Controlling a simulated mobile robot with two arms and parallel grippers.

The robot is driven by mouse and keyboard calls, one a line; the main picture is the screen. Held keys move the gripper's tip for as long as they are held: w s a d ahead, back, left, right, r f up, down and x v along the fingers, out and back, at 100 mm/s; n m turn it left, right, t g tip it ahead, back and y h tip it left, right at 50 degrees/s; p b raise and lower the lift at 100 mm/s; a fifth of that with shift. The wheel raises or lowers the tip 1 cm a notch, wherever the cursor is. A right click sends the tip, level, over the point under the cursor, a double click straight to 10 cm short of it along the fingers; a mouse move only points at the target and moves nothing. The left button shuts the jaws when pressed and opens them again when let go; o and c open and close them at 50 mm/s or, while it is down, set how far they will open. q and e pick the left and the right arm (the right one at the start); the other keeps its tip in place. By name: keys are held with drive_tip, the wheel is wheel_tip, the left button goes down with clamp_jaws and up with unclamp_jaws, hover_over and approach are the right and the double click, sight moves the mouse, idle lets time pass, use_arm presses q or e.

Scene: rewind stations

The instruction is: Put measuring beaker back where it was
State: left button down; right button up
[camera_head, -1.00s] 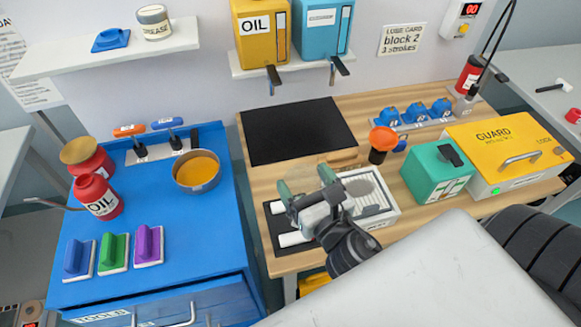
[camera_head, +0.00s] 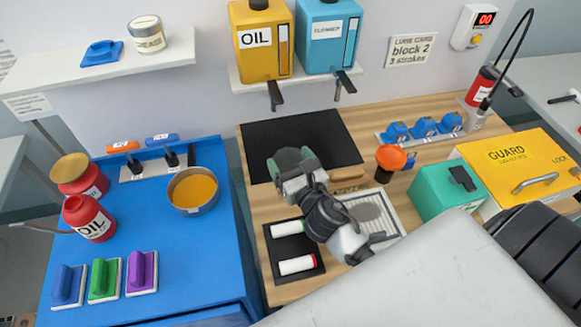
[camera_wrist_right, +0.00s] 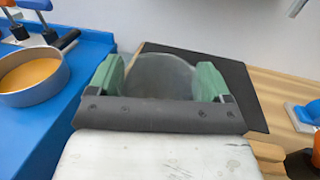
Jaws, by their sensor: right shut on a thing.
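The measuring beaker (camera_wrist_right: 160,75) is clear and greyish. It sits between the two green finger pads of my right gripper (camera_wrist_right: 162,84), which is shut on it. In the head view my right gripper (camera_head: 290,166) is over the front part of the black mat (camera_head: 302,135). There the beaker (camera_head: 289,156) is small and mostly hidden by the fingers. Its base and its height above the mat cannot be told. My left gripper is not in view.
A white ribbed tray (camera_head: 390,220) and a black holder with two white tubes (camera_head: 297,265) lie in front. An orange funnel (camera_head: 391,158) stands to the right. Dispensers for oil (camera_head: 257,55) and cleanser (camera_head: 326,60) hang above with levers. A pan (camera_head: 193,190) stands left.

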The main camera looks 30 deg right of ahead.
drive_tip(key=shift+f, duration=0.8)
drive_tip(key=shift+s+a+f, duration=0.1)
drive_tip(key=shift+s, duration=0.05)
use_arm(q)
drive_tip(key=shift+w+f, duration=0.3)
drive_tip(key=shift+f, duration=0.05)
use_arm(e)
drive_tip(key=shift+f+b, duration=0.2)
drive_tip(key=shift+b, duration=0.1)
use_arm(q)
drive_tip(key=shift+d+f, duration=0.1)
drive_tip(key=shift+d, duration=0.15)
use_arm(e)
drive_tip(key=o, duration=1.2)
drive_tip(key=shift+c, duration=0.2)
drive_tip(key=shift+r, duration=0.15)
